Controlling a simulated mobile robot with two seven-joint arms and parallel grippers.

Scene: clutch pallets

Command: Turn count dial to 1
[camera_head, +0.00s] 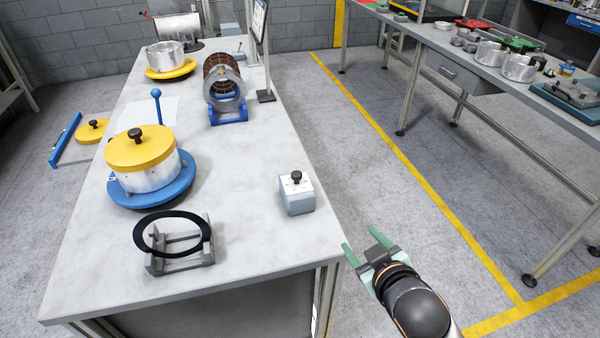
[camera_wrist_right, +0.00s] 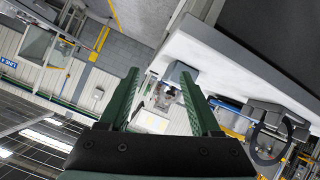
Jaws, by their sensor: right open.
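The count dial is a black knob (camera_head: 296,176) on the white top of a small grey box (camera_head: 298,200). The box stands near the right edge of the workbench. Small markings surround the knob, but they are too small to read. My right gripper (camera_head: 362,242) has green fingers and is open and empty. It is past the bench's right edge, to the lower right of the box and apart from it. In the right wrist view, the open fingers (camera_wrist_right: 159,74) frame what looks like the grey box (camera_wrist_right: 179,72). My left gripper is not in view.
The workbench (camera_head: 255,240) also carries a black ring on a grey stand (camera_head: 180,258), a yellow-lidded metal pot on a blue base (camera_head: 150,178), and a blue stand with discs (camera_head: 229,115). Bench surface around the box is clear. A second table (camera_head: 455,75) stands at right.

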